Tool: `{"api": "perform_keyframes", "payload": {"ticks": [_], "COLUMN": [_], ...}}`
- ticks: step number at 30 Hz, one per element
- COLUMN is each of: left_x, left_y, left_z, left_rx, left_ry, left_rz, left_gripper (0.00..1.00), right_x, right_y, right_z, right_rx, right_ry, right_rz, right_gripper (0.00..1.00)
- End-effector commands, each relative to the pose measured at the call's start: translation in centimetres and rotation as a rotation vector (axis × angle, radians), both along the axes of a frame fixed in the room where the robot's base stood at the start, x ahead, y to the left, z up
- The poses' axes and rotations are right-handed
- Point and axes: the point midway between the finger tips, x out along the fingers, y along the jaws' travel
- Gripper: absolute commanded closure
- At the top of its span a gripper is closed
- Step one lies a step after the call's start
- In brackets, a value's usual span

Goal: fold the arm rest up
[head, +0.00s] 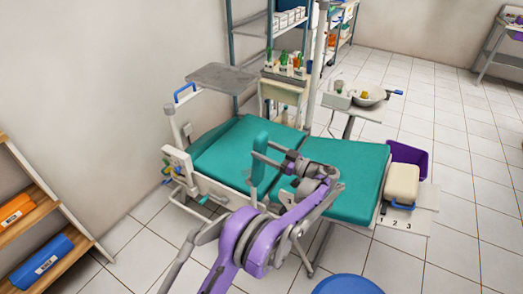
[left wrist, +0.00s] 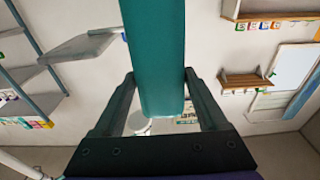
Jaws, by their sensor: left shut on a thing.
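The arm rest (head: 259,167) is a narrow teal pad that stands near upright at the near side of the teal dental chair (head: 345,165). My left gripper (head: 262,152) reaches it from the right in the head view, with its two fingers on either side of the pad. In the left wrist view the arm rest (left wrist: 155,60) fills the space between the fingers of my left gripper (left wrist: 160,100), which is shut on it. The pad's lower end and its hinge are partly hidden. My right gripper is not in view.
A grey tray (head: 222,77) hangs over the chair's head end. A bowl stand (head: 367,98) and a cart with tools (head: 285,88) stand behind. A purple bin (head: 408,158) and cream box (head: 402,184) sit at the right. A wooden shelf (head: 32,200) is at left. A blue round top (head: 347,284) is at the front.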

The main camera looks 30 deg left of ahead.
Motion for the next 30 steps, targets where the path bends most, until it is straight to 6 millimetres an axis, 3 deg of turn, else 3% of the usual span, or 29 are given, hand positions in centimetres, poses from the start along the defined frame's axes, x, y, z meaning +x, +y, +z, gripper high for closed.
{"api": "perform_keyframes", "payload": {"ticks": [13, 14, 15, 18, 26, 30], "left_x": [0.0, 0.0, 0.0, 0.0, 0.0, 0.0], "left_y": [-0.3, -0.3, -0.3, -0.3, -0.4, -2.0], "left_z": [-0.1, -0.1, -0.1, -0.1, -0.1, -0.3], "left_rx": [0.009, 0.009, 0.009, 0.009, 0.009, 0.009], "left_ry": [0.0, 0.0, 0.0, 0.0, 0.0, 0.0], "left_rz": [0.0, 0.0, 0.0, 0.0, -0.001, -0.004], "left_gripper": [1.0, 0.22, 0.14, 0.0, 0.0, 0.0], "right_x": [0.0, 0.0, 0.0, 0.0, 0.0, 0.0], "right_y": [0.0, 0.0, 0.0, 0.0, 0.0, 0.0], "right_z": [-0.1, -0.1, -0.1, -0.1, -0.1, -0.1], "right_rx": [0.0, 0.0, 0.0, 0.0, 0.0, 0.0], "right_ry": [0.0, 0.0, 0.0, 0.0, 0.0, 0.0], "right_rz": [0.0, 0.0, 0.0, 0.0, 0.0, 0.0], "right_gripper": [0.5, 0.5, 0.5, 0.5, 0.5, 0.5]}}
